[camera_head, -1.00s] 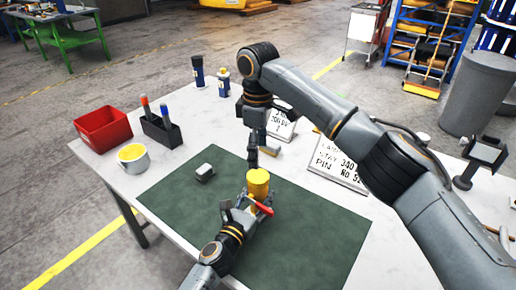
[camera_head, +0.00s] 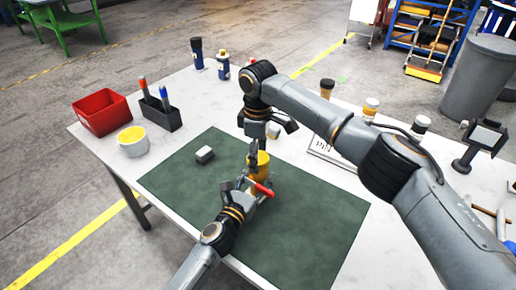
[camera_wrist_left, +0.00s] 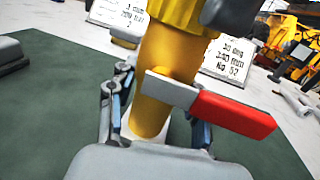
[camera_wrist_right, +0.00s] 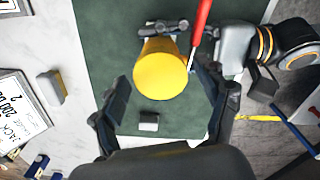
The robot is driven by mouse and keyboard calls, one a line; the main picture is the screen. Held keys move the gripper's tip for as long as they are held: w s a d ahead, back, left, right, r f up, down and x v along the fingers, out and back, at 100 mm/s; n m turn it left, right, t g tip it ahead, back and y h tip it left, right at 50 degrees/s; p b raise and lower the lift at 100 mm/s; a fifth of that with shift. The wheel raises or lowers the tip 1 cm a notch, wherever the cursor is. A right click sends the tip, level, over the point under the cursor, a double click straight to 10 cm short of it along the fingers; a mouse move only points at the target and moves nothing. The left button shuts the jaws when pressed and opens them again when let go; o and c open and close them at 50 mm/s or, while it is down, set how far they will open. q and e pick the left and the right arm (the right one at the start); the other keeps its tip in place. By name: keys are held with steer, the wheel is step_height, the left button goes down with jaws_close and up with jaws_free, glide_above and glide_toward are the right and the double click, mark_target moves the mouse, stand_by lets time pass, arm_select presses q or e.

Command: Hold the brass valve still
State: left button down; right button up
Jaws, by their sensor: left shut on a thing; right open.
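The brass valve (camera_head: 258,163) stands upright on the green mat (camera_head: 310,225), a yellow cylinder with a red-tipped lever (camera_wrist_left: 232,113). In the left wrist view the valve body (camera_wrist_left: 152,100) sits between the fingers of my left gripper (camera_head: 247,187), which is shut on it low down. My right gripper (camera_head: 258,138) hangs above the valve. In the right wrist view the valve's round yellow top (camera_wrist_right: 161,76) shows ahead between the spread fingers of my right gripper (camera_wrist_right: 167,105), which is open and empty.
A small grey block (camera_head: 204,154) lies on the mat left of the valve. Signs, bottles and a small stand (camera_head: 480,145) are behind and right.

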steer(key=c, duration=1.2)
steer(key=shift+m, duration=0.9)
steer(key=o, duration=1.3)
steer(key=shift+o, duration=0.2)
step_height(320, 180, up, 12)
